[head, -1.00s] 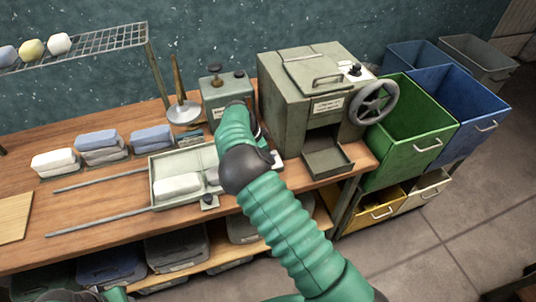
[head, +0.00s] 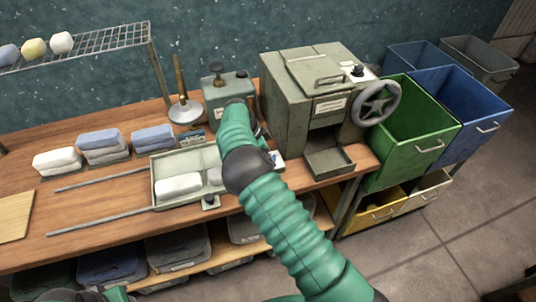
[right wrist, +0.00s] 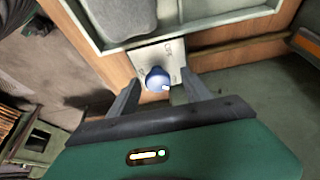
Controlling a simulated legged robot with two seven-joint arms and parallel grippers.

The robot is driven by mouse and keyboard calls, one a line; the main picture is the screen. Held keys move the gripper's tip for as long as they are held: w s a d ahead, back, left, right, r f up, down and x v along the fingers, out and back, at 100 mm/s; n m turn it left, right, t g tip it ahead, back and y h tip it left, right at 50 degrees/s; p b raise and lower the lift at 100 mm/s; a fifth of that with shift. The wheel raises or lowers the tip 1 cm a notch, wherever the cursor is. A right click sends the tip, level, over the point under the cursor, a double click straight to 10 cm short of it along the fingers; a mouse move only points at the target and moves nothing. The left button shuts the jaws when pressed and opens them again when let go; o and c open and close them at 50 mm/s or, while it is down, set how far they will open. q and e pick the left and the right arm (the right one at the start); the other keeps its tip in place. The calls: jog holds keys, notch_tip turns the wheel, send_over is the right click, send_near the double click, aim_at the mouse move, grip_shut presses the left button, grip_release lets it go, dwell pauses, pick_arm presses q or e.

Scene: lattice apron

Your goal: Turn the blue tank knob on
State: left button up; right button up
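The blue knob (right wrist: 157,79) sits on a small white plate (right wrist: 174,52) fixed to the wooden front edge of the bench, below a pale tray, in the right wrist view. Dark lettering on the plate is too blurred to read surely. My right gripper (right wrist: 160,82) is open, with one finger on each side of the knob. The fingers look apart from it, with a gap on both sides. In the head view my right arm hides this gripper, and only a corner of a pale plate (head: 278,158) shows beside the arm. My left gripper is out of view.
A shallow tray (head: 154,185) with pale blocks lies on the wooden bench (head: 110,215). A grey-green press with a handwheel (head: 376,103) stands to the right, with green (head: 418,150) and blue bins beyond. A dark knob (head: 208,201) is on the bench front.

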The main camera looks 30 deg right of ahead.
jog(key=v, duration=0.7)
jog(key=shift+a+r+b, duration=0.2)
jog(key=shift+b, duration=0.2)
jog(key=shift+d, duration=0.15)
jog(key=s+a+n+t+y, duration=0.1)
jog(key=s+a+n, duration=0.3)
jog(key=s+n, duration=0.3)
jog(key=s+a+n+t+y, duration=0.1)
jog(key=s+a+n, duration=0.4)
jog(key=s, duration=0.5)
jog(key=s+a+f+n+t+y, duration=0.1)
jog(key=s+a+n, duration=0.3)
jog(key=s+n, duration=0.4)
jog(key=shift+s+a+n+t+y, duration=0.3)
jog(key=shift+s+n+y, duration=0.1)
jog(key=shift+s+y, duration=0.2)
jog(key=shift+w+f, duration=0.1)
